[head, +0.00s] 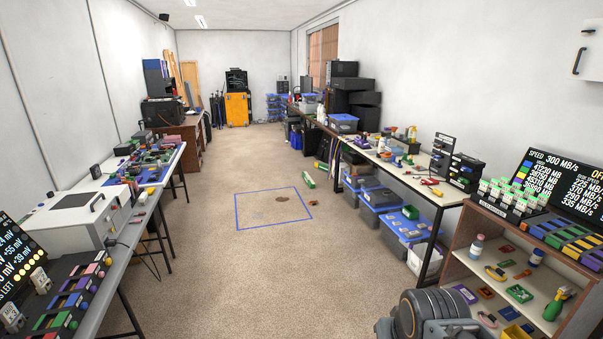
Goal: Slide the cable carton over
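No thing in the head view can be read for certain as the cable carton. A small green and white box (309,179) lies on the carpet beyond a blue outlined square (262,222). Brown patches show inside the square, and no box stands in it. A plain white box (421,261) sits on the floor under the right-hand bench, partly hidden by the bench leg. A grey rounded part of my arm (432,316) shows at the bottom right. My gripper is not in view.
Open carpet (215,280) runs down the middle of the room. Blue-lidded bins (406,228) line the floor under the right bench (450,192). A low shelf (466,252) stands at the right. Benches with a white machine (75,215) flank the left.

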